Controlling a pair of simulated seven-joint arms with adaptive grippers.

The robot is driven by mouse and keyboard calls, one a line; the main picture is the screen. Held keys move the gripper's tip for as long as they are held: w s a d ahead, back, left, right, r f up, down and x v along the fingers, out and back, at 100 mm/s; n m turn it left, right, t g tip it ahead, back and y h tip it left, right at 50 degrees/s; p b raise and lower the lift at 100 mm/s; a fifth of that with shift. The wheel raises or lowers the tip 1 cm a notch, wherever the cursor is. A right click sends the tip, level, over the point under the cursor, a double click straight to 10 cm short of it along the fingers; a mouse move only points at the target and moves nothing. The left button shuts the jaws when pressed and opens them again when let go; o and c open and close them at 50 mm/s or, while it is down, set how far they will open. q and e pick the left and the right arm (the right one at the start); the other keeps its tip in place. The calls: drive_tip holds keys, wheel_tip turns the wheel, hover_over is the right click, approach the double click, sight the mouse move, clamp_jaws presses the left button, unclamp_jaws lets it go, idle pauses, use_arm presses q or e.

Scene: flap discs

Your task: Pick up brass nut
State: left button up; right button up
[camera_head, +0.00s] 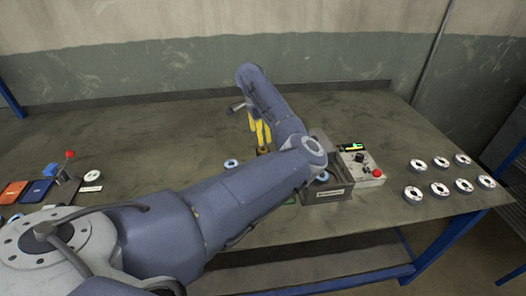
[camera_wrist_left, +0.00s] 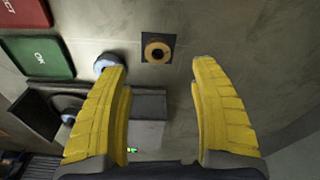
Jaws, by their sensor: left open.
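The brass nut (camera_wrist_left: 157,51) is a round gold ring with a dark hole, lying on a small dark square in the wrist view. My left gripper (camera_wrist_left: 156,68) has its two yellow fingers spread wide, with nothing between them. The nut shows in the gap just past the fingertips, roughly centred and apart from both. In the head view my left gripper (camera_head: 260,133) points down over the middle of the bench, and I cannot clearly make out the nut there. My right gripper is in neither view.
A blue-white disc (camera_wrist_left: 105,62) lies close by the left-hand finger. A green OK tray (camera_wrist_left: 40,57) is near it. A grey fixture (camera_head: 327,194) and a control box (camera_head: 362,166) stand to the right. Several discs (camera_head: 440,189) lie at far right. The back bench is clear.

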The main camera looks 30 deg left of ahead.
sight(263, 148)
use_arm(q)
drive_tip(key=shift+w+d+f, duration=0.1)
drive_tip(key=shift+d+f, duration=0.1)
drive_tip(key=shift+f, duration=1.7)
drive_tip(key=shift+w+d+f, duration=0.1)
drive_tip(key=shift+d+f, duration=0.1)
drive_tip(key=shift+f, duration=1.7)
clamp_jaws()
